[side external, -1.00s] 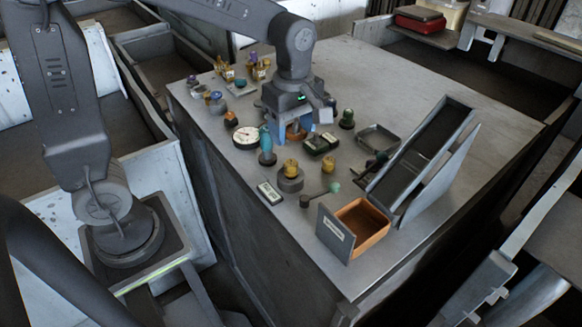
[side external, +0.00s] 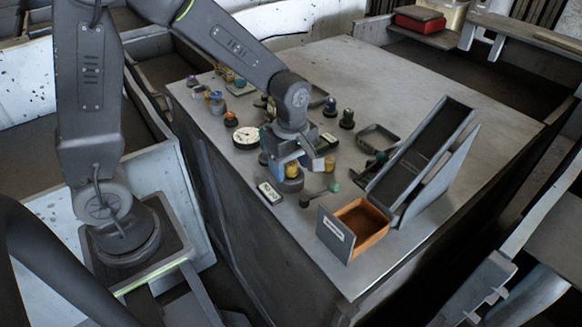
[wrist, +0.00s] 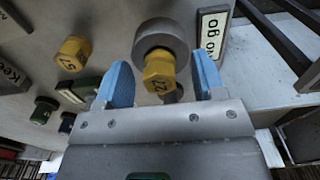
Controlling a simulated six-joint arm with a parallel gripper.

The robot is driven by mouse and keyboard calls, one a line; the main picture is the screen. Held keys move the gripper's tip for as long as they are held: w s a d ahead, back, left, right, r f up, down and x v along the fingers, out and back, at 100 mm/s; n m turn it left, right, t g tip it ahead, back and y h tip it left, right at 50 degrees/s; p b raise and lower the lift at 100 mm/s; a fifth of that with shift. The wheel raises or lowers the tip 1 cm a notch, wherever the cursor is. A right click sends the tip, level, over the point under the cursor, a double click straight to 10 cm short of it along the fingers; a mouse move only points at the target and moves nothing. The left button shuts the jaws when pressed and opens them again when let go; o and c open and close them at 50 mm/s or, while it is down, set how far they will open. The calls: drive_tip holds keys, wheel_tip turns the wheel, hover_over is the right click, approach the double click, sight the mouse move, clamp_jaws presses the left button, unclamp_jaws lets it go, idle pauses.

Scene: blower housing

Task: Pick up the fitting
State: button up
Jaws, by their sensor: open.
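A brass-yellow hexagonal fitting (wrist: 159,70) marked 27 stands on a round grey base (wrist: 163,36) in the wrist view. It also shows in the side view (side external: 292,169) on its base (side external: 288,183), partly covered by my gripper. A second yellow hexagonal fitting (wrist: 72,53), marked 57, stands to the left in the wrist view; it also appears in the side view (side external: 329,164). My gripper (wrist: 160,60) is open, its blue fingers on either side of the fitting marked 27, with gaps visible. Whether the fingers are level with it in height is unclear.
A label plate (wrist: 211,36) lies close beside the right finger. A round dial (side external: 245,136), an orange-brown open bin (side external: 361,220) and a sloped chute (side external: 425,145) stand around. Several small knobs and parts crowd the left; the far table top is clear.

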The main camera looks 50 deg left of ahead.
sight(292, 162)
drive_tip(key=shift+c, duration=0.3)
drive_tip(key=c, duration=1)
drive_tip(key=shift+o, duration=0.2)
drive_tip(key=shift+r, duration=0.15)
drive_tip(key=shift+w+r, duration=0.1)
drive_tip(key=shift+r, duration=0.5)
wheel_tip(292, 162, up, 3)
drive_tip(key=shift+r, duration=0.1)
drive_tip(key=s+a+r, duration=0.4)
drive_tip(key=a+r, duration=0.2)
drive_tip(key=a, duration=0.5)
drive_tip(key=shift+s+r, duration=0.15)
drive_tip(key=shift+r, duration=0.05)
